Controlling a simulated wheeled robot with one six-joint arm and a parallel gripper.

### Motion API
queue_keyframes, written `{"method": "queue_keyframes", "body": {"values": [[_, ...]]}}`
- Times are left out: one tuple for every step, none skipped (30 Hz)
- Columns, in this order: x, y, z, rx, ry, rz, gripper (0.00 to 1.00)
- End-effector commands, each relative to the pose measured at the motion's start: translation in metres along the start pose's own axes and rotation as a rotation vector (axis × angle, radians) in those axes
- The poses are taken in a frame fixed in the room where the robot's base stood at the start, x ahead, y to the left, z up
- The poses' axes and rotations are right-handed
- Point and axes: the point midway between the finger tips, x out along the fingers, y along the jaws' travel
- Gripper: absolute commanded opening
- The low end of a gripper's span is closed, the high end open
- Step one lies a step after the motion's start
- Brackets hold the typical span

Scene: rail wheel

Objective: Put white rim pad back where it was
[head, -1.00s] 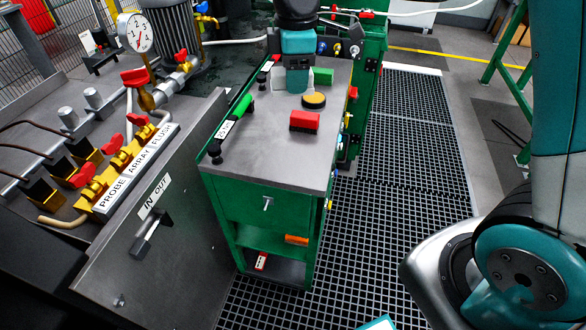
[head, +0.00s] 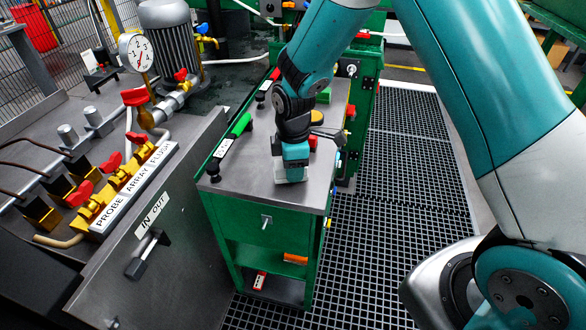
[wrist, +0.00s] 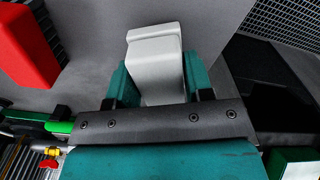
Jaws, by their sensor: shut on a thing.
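The white rim pad (wrist: 155,62) is a pale stepped block between the two teal fingers of my gripper (wrist: 155,85) in the wrist view. My gripper is shut on it. In the head view my gripper (head: 293,166) points down over the near part of the grey top of the green cart (head: 262,218). A little of the white pad (head: 289,178) shows under the fingers, low over the top. I cannot tell whether it touches the surface.
A red block (head: 313,143) and a green block (head: 323,95) are on the cart top behind my gripper. The red block (wrist: 28,45) is at upper left in the wrist view.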

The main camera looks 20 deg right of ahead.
Motion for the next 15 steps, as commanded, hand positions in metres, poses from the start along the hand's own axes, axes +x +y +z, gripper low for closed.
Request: {"method": "queue_keyframes", "body": {"values": [[0.0068,-0.0004,0.0002,0.0,-0.001,-0.002,0.28],[0.0098,-0.0004,0.0002,0.0,-0.001,-0.002,0.28],[0.0122,-0.0002,0.0001,0.0,0.0,0.0,0.28],[0.0132,0.0,0.0,0.0,0.0,0.001,0.28],[0.0136,0.0001,0.0,0.0,0.001,0.001,0.28],[0.0137,0.0002,-0.0001,0.0,0.001,0.002,0.28],[0.0136,0.0002,-0.0001,0.0,0.001,0.002,0.28],[0.0135,0.0002,-0.0001,0.0,0.001,0.002,0.28],[0.0135,0.0002,-0.0001,0.0,0.001,0.002,0.28],[0.0136,0.0001,0.0,0.0,0.001,0.001,0.49],[0.0136,0.0001,0.0,0.0,0.001,0.001,0.56],[0.0136,0.0001,0.0,0.0,0.001,0.001,0.65],[0.0135,0.0001,0.0,0.0,0.001,0.001,0.72],[0.0135,0.0001,0.0,0.0,0.001,0.001,0.73],[0.0135,0.0001,0.0,0.0,0.001,0.001,0.73]]}}
